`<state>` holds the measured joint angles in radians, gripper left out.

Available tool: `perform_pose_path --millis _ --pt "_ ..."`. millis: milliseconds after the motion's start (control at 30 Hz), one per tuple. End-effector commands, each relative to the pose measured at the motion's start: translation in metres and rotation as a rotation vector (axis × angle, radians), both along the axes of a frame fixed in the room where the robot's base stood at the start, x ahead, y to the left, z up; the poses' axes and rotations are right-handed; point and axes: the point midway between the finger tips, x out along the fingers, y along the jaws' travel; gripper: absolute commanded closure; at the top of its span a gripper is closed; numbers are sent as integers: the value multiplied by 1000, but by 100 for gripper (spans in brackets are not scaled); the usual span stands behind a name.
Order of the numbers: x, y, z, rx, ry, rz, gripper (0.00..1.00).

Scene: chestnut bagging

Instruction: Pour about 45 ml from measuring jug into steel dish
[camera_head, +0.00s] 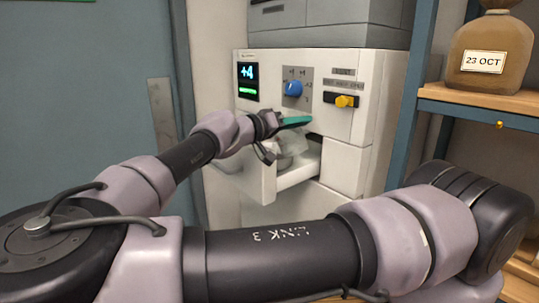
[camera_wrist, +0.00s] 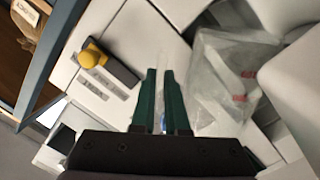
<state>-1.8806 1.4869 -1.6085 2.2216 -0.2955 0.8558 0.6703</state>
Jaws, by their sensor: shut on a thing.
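My gripper (camera_head: 294,122) has green fingers and is in front of the white machine, above its pulled-out drawer (camera_head: 298,174). In the wrist view its fingers (camera_wrist: 162,98) are close together, shut on a thin, pale, see-through piece (camera_wrist: 164,58) that shows between them. A clear, crumpled-looking thing with red marks (camera_wrist: 215,75) is just right of the fingers. In the head view a cloudy, see-through shape (camera_head: 290,147) sits below my gripper, at the drawer. I cannot tell whether it is a bag or the measuring jug, nor whether the held piece belongs to it. I see no steel dish.
The machine's front (camera_head: 330,115) carries a lit display reading +4 (camera_head: 248,72), a blue knob (camera_head: 293,88) and a yellow handle (camera_head: 345,101), close around my gripper. A blue shelf post (camera_head: 411,95) stands to the right, with a brown jar labelled 23 OCT (camera_head: 490,45) on a wooden shelf.

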Motion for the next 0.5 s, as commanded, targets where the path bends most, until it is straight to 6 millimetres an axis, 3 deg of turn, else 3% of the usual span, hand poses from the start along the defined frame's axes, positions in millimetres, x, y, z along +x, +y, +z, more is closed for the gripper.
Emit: perform_pose_path --millis 33,100,500 --pt "-13 -5 8 51 -126 6 100" --pt "-22 -10 0 91 -203 6 100" --pt "-29 -14 -7 137 -278 7 100"
